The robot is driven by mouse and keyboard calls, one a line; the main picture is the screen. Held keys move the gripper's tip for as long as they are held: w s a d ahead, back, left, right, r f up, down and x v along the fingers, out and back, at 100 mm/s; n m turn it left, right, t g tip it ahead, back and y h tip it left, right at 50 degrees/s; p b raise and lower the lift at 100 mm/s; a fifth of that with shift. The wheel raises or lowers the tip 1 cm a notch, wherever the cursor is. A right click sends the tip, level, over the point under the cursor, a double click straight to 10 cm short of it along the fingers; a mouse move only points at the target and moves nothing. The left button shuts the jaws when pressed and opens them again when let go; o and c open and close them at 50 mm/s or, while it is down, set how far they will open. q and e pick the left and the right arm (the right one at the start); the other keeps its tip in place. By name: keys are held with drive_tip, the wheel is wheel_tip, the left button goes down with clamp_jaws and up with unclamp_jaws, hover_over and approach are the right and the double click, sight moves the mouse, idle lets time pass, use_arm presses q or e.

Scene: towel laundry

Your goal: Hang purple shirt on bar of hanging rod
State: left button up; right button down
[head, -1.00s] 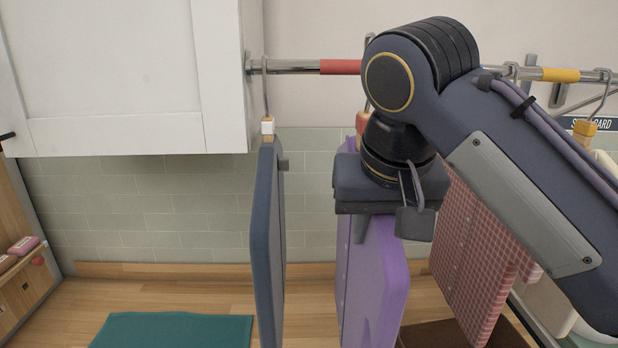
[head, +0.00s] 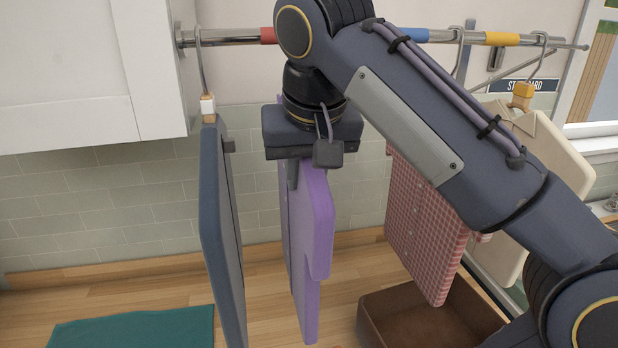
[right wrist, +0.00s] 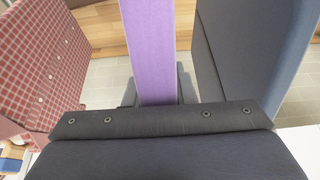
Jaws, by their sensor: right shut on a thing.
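The purple shirt (head: 312,235) hangs upright below my right gripper (head: 300,175), which is shut on its upper part. In the head view it hangs between a blue-grey shirt (head: 222,240) on the left and a red checked shirt (head: 428,220) on the right, apart from both. The right wrist view shows the purple shirt (right wrist: 150,45) edge-on between the fingers. The hanging rod (head: 225,40) runs across the top with red, blue and yellow bands. My right arm hides the purple shirt's hook, so I cannot tell whether it touches the rod. My left gripper is out of view.
A white cabinet (head: 80,75) stands at the rod's left end. A cream shirt (head: 540,150) hangs at the right. Below are a wooden counter (head: 260,290), a teal mat (head: 140,328) and an open brown box (head: 385,308).

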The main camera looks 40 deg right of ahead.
drive_tip(key=shift+w+d+f+b, duration=0.35)
drive_tip(key=shift+w+f, duration=0.15)
drive_tip(key=shift+w, duration=0.15)
drive_tip(key=shift+w+d+f+b, duration=0.4)
drive_tip(key=shift+w+f, duration=0.1)
drive_tip(key=shift+w, duration=0.1)
drive_tip(key=shift+w+d+f+b, duration=0.35)
drive_tip(key=shift+w+f, duration=0.15)
drive_tip(key=shift+w, duration=0.15)
drive_tip(key=c, duration=1.1)
unclamp_jaws()
drive_tip(key=p+v, duration=0.2)
drive_tip(key=v, duration=0.6)
drive_tip(key=shift+f, duration=0.1)
